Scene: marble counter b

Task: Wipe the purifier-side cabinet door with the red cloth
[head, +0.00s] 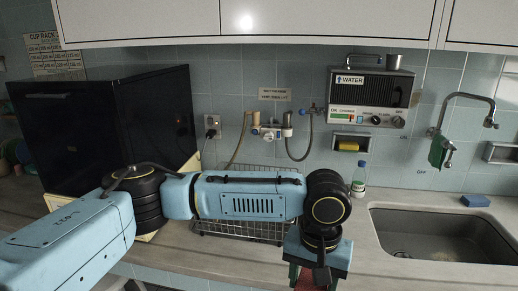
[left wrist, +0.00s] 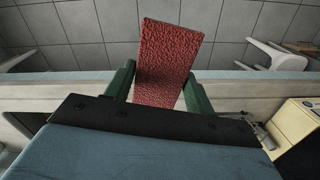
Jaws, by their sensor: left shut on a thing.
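The red cloth (left wrist: 168,50) is a flat, textured red rectangle between the green fingers of my left gripper (left wrist: 159,90) in the left wrist view. My left gripper is shut on it. In the head view the left gripper (head: 316,272) points down at the bottom edge, near the counter's front, with a bit of red below it; its fingertips are largely cut off. The water purifier (head: 370,100) hangs on the tiled wall right of centre. White overhead cabinet doors (head: 340,18) run along the top, one of them above the purifier. My right gripper is not in view.
A large black cabinet (head: 110,125) stands at the left. A wire rack (head: 240,228) is partly hidden behind my arm. A small bottle (head: 358,184), a sink (head: 440,240) with a faucet (head: 466,98) and a blue sponge (head: 475,201) are at the right. A white stool (left wrist: 275,55) stands on the floor.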

